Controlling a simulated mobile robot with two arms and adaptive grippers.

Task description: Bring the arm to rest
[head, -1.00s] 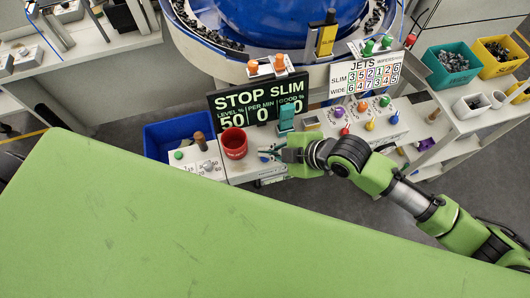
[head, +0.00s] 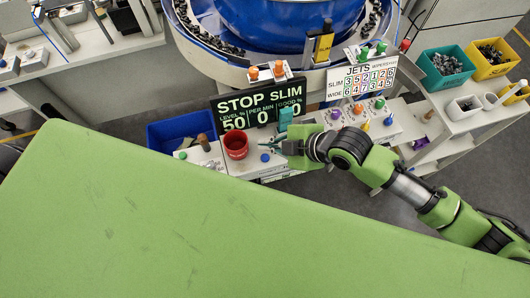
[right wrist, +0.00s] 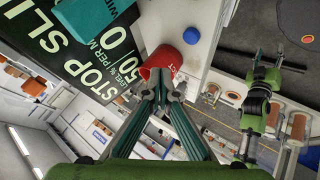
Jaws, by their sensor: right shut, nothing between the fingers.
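My right gripper (head: 266,146) is over the front of the control panel, just right of the red cup (head: 236,144). Its fingers are together with nothing between them. In the right wrist view the closed fingertips (right wrist: 161,76) appear in front of the red cup (right wrist: 163,60), overlapping it; I cannot tell whether they touch it. A blue knob (head: 265,157) is just below the fingertips in the head view.
The black STOP SLIM display (head: 258,107) stands behind the gripper. A blue bin (head: 182,131) is left of the cup. A panel with coloured knobs (head: 350,122) is to the right. The large blue bowl (head: 290,22) is behind. A green surface (head: 200,220) fills the foreground.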

